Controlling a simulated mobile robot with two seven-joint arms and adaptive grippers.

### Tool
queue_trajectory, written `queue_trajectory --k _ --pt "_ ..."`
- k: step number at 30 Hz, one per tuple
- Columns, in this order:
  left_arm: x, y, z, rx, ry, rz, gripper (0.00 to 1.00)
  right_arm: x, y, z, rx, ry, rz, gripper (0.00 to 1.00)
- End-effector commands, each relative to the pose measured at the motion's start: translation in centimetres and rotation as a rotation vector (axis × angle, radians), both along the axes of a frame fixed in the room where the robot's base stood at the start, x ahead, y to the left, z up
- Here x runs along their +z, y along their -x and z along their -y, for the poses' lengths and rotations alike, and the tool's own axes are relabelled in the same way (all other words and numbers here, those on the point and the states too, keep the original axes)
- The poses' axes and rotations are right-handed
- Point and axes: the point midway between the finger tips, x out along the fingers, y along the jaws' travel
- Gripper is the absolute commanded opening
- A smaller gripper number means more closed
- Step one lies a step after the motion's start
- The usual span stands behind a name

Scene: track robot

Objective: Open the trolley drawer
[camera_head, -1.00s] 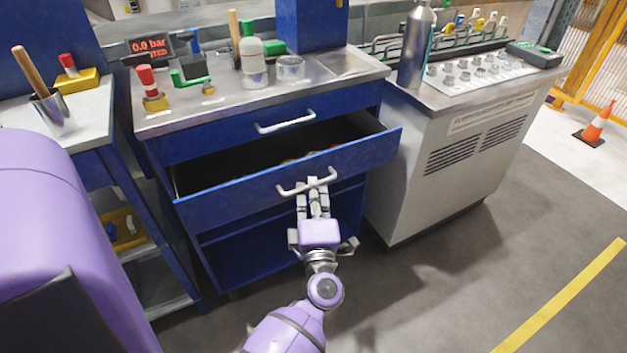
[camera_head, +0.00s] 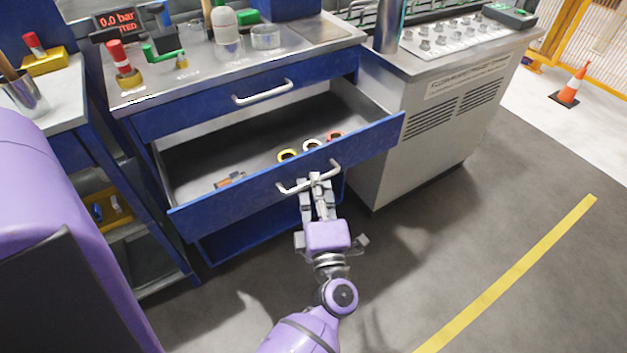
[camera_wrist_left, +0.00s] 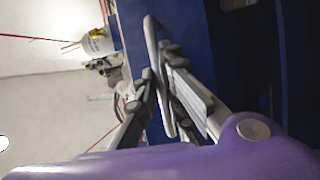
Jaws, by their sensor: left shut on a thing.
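The blue trolley drawer (camera_head: 225,201) is pulled well out, below a closed upper drawer (camera_head: 215,109). Rolls of tape (camera_head: 288,156) and a small brown-and-grey item (camera_head: 230,180) lie inside it. My left gripper (camera_head: 314,183) is shut on the drawer's light metal handle (camera_head: 292,188), near the right half of the bar. In the left wrist view the handle (camera_wrist_left: 152,50) passes between the fingers (camera_wrist_left: 165,95), against the blue drawer front (camera_wrist_left: 185,30). My right gripper is not in view.
A grey cabinet (camera_head: 385,165) stands close on the right of the trolley. A side bench with shelves (camera_head: 140,250) is on the left. Tools and bottles stand on the trolley top (camera_head: 200,78). The floor in front and right (camera_head: 480,220) is clear.

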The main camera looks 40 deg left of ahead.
Motion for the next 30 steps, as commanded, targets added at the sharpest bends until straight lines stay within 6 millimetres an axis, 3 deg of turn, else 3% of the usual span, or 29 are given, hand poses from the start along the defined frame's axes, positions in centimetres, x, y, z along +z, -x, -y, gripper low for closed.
queue_trajectory --k 5,6,9,20,30 --pt "0.1 0.0 0.0 0.000 0.002 0.004 0.00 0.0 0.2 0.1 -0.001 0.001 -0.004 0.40" --pt "0.1 0.0 0.0 0.000 0.002 0.004 0.14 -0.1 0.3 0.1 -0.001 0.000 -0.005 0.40" --pt "0.1 0.0 0.0 -0.001 0.001 0.003 0.27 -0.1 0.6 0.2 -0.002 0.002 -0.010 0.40" --pt "-0.1 0.3 0.2 0.000 0.001 -0.001 0.28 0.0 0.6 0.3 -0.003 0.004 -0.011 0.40" --pt "-1.0 3.9 3.8 0.001 0.003 -0.001 0.28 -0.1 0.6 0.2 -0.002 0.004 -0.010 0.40"
